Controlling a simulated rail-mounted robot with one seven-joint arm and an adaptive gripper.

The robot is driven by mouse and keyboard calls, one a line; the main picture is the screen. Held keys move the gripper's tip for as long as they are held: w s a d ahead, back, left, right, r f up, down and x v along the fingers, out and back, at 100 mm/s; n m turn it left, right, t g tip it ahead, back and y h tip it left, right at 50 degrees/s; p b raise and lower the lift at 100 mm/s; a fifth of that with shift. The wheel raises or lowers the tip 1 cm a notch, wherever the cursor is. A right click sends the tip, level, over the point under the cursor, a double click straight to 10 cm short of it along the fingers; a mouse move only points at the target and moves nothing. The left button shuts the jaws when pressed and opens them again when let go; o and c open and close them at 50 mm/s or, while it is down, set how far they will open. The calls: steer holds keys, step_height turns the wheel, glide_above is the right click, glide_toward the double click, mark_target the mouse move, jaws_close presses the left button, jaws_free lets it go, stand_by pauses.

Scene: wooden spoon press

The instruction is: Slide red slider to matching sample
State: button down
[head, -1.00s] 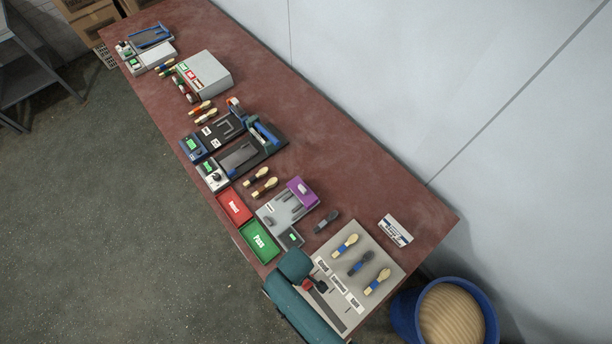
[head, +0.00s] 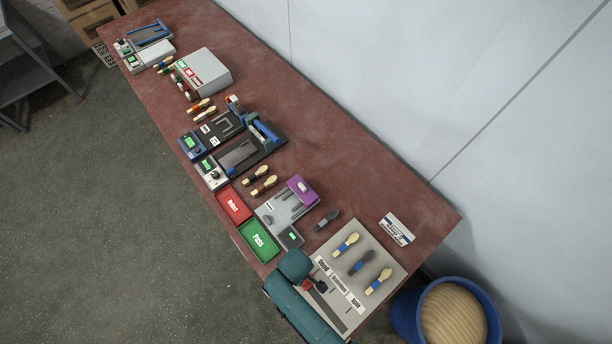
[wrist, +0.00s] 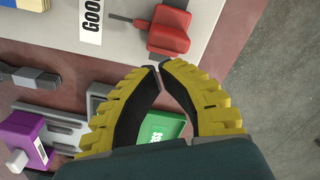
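The red slider (wrist: 170,32) sits on a slot at the edge of the grey sample board (wrist: 215,12) in the wrist view. In the head view the red slider (head: 307,285) shows beside my teal arm, partly hidden. My gripper (wrist: 161,66) has yellow ribbed fingers with black pads; its tips meet just below the slider, apparently apart from it, with nothing between them. The board in the head view (head: 376,246) carries three spoon samples: a pale one with a blue band (head: 346,244), a dark one (head: 362,262) and another pale one (head: 379,281). White labels (head: 339,284) line the slot; one reads "GOOD" (wrist: 92,15).
A loose dark spoon (head: 327,221) lies beside the board. A grey fixture with a purple block (head: 302,190), a green Pass tray (head: 258,241) and a red Reject tray (head: 234,206) stand nearby. A blue bin (head: 404,318) is beyond the table's end.

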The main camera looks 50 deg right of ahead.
steer(key=shift+s, duration=0.1)
steer(key=shift+s+a+p, duration=0.35)
steer(key=shift+s+p, duration=0.7)
steer(key=shift+s, duration=0.8)
steer(key=shift+s+a+p, duration=0.35)
steer(key=shift+s+p, duration=0.7)
steer(key=shift+s, duration=0.85)
steer(key=shift+s+a+p, duration=0.35)
steer(key=shift+s+p, duration=0.7)
steer(key=shift+s, duration=0.8)
steer(key=shift+w, duration=0.15)
steer(key=shift+w+d, duration=0.15)
steer(key=shift+w, duration=0.35)
step_height(320, 180, up, 7)
steer(key=p, duration=0.4)
